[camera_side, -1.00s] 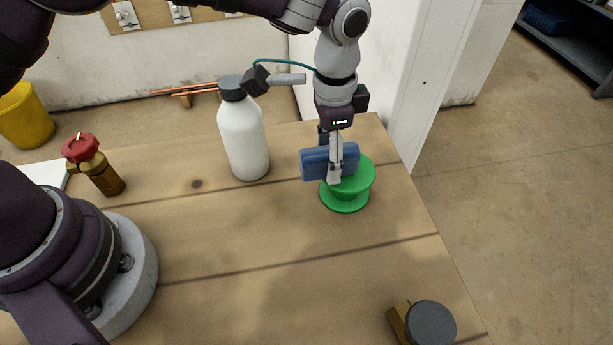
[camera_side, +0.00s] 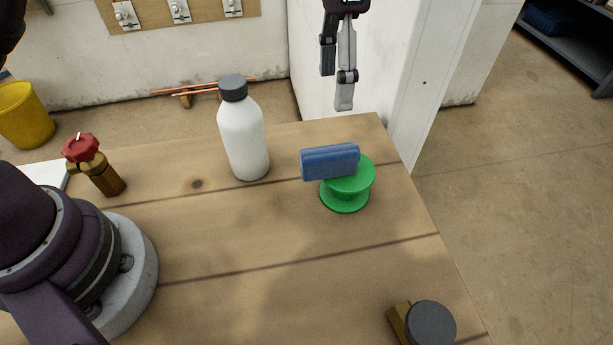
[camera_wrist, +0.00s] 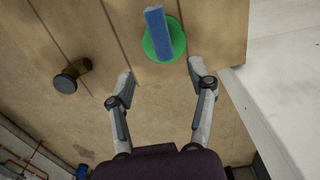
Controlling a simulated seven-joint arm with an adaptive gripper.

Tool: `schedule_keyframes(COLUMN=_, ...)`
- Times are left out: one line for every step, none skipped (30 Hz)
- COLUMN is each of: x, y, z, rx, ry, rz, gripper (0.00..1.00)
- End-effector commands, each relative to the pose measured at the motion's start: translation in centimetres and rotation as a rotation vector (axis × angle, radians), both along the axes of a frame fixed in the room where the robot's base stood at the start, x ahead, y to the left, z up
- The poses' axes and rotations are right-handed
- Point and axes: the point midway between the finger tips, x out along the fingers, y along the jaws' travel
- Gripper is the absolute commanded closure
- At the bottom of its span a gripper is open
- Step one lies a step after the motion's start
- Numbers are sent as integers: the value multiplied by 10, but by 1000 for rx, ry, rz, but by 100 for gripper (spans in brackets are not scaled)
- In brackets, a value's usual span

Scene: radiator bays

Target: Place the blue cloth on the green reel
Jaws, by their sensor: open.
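The blue cloth (camera_side: 329,161), a folded block, rests on top of the green reel (camera_side: 345,193) and overhangs its left side in the side view. The reel stands upright near the table's right edge. In the wrist view the cloth (camera_wrist: 155,33) lies across the reel (camera_wrist: 175,42), covering its middle. My gripper (camera_side: 336,92) is raised well above and behind the reel, apart from the cloth. In the wrist view my gripper's fingers (camera_wrist: 160,74) are spread wide with nothing between them.
A white bottle (camera_side: 243,138) stands left of the reel. A brass valve with a red knob (camera_side: 92,165) is farther left. A brass piece with a dark round knob (camera_side: 428,324) is at the front right. The middle of the wooden table (camera_side: 230,240) is clear.

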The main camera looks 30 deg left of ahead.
Motion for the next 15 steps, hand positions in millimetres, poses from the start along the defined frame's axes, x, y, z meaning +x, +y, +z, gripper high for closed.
schedule_keyframes(x=1, y=4, z=5, rx=-3, ry=-7, rz=12, gripper=44)
schedule_keyframes(x=1, y=8, z=9, rx=-7, ry=-14, rz=26, gripper=44)
schedule_keyframes(x=1, y=16, z=16, rx=-15, ry=-30, rz=55, gripper=44)
schedule_keyframes(x=1, y=24, z=23, rx=-23, ry=-45, rz=83, gripper=44)
schedule_keyframes(x=0, y=34, z=30, rx=-32, ry=-64, rz=115, gripper=44)
schedule_keyframes(x=-3, y=48, z=40, rx=-45, ry=-92, rz=166, gripper=44)
schedule_keyframes(x=-7, y=60, z=46, rx=-55, ry=-116, rz=205, gripper=44)
schedule_keyframes(x=-12, y=72, z=52, rx=-66, ry=-139, rz=246, gripper=44)
schedule_keyframes(x=-20, y=87, z=58, rx=-80, ry=-171, rz=301, gripper=44)
schedule_keyframes(x=-27, y=99, z=61, rx=-92, ry=-197, rz=344, gripper=44)
schedule_keyframes(x=-36, y=110, z=63, rx=-102, ry=-222, rz=387, gripper=44)
schedule_keyframes(x=-48, y=124, z=64, rx=-116, ry=-258, rz=444, gripper=44)
schedule_keyframes(x=-58, y=134, z=63, rx=-127, ry=-284, rz=488, gripper=44)
schedule_keyframes(x=-68, y=143, z=60, rx=-137, ry=-311, rz=528, gripper=44)
schedule_keyframes(x=-82, y=153, z=55, rx=-149, ry=-341, rz=580, gripper=44)
